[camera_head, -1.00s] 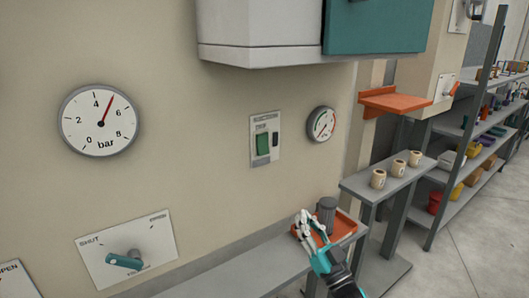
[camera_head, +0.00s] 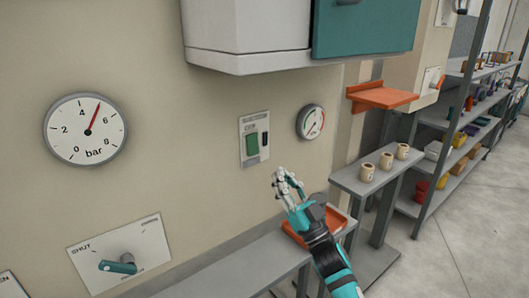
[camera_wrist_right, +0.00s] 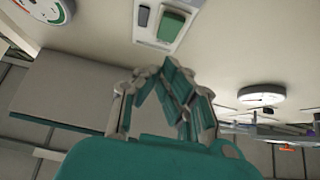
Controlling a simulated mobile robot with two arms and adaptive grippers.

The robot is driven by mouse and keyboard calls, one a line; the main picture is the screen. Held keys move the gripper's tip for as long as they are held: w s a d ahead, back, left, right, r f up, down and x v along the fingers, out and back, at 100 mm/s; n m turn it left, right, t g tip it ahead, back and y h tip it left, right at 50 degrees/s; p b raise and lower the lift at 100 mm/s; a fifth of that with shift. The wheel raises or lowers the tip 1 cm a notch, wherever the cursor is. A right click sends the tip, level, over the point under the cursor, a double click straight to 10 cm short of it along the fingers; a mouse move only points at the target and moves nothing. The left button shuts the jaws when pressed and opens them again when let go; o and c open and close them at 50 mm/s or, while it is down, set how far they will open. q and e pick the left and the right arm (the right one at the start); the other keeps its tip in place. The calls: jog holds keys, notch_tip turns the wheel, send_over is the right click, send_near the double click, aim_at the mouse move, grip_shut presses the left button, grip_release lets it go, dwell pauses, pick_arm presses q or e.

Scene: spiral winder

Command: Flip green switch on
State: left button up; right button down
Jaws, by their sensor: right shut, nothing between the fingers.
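The green switch (camera_head: 252,145) is a green rocker on a pale panel (camera_head: 243,124) on the beige wall. A small dark part sits to its right on the same panel. The green switch also shows at the top of the right wrist view (camera_wrist_right: 171,26). My right gripper (camera_head: 284,174) is shut and empty, below and to the right of the switch panel and apart from it. In the right wrist view its fingers (camera_wrist_right: 160,70) meet below the panel. My left gripper is not in view.
A small gauge (camera_head: 310,122) is right of the panel and a large bar gauge (camera_head: 85,129) is left. A grey cabinet (camera_head: 250,30) hangs above. An orange tray (camera_head: 333,222) lies on the ledge below. A teal valve handle (camera_head: 118,267) is at lower left.

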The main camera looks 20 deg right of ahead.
aim_at(255, 142)
jog(key=shift+w+a+r+p, duration=0.35)
jog(key=shift+w+a+p, duration=0.1)
jog(key=shift+w, duration=0.7)
jog(key=shift+w+a+r+p, duration=0.35)
jog(key=shift+w+a, duration=0.05)
jog(key=shift+w, duration=0.8)
jog(key=shift+w+a+r+p, duration=0.35)
jog(key=shift+w+a+p, duration=0.1)
jog(key=shift+w, duration=0.7)
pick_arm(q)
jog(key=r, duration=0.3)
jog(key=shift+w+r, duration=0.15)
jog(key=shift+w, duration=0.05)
